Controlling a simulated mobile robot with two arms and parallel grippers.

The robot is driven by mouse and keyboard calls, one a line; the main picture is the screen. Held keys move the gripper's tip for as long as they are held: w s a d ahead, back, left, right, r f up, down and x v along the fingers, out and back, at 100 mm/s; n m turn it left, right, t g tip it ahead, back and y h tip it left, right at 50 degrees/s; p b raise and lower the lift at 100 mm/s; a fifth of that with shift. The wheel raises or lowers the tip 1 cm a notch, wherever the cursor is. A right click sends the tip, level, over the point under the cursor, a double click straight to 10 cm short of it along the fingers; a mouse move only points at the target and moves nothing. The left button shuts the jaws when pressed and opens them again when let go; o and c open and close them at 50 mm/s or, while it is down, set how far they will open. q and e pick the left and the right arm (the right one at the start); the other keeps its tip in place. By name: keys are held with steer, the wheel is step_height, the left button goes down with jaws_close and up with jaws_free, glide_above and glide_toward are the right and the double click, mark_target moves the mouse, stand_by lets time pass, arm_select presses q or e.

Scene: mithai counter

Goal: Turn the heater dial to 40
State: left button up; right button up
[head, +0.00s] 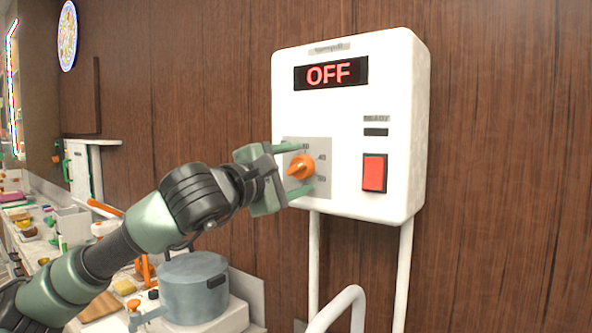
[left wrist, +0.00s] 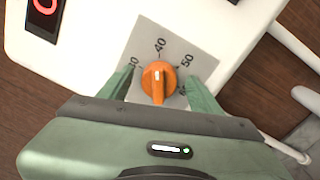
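The white heater box (head: 350,130) hangs on the wood wall. Its display (head: 331,74) reads OFF. The orange dial (head: 300,167) sits on a grey plate (head: 323,147) at its lower left. In the left wrist view the dial (left wrist: 158,80) is ringed by numbers; 40 and 50 are readable, others are partly covered by the fingers. A white mark is on the knob; which number it indicates is hard to tell. My left gripper (head: 292,169) is open, with one finger on each side of the dial. In the left wrist view, gaps show between fingers and knob. My right gripper is not in view.
A red switch (head: 374,172) and a small dark READY window (head: 376,132) are right of the dial. White pipes (head: 403,265) run down below the box. A grey pot (head: 193,287) stands on the cluttered counter below my left arm.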

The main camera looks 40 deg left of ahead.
arm_select(q)
steer(key=s+b, duration=0.2)
steer(key=b, duration=0.1)
steer(key=shift+s+d+f+b, duration=0.15)
steer(key=shift+s+f+b, duration=0.15)
steer(key=shift+f, duration=0.1)
steer(key=s+b, duration=0.2)
steer(key=s, duration=0.1)
steer(key=s+b, duration=0.1)
steer(key=s, duration=0.1)
steer(key=shift+d+r, duration=0.2)
steer(key=shift+d, duration=0.2)
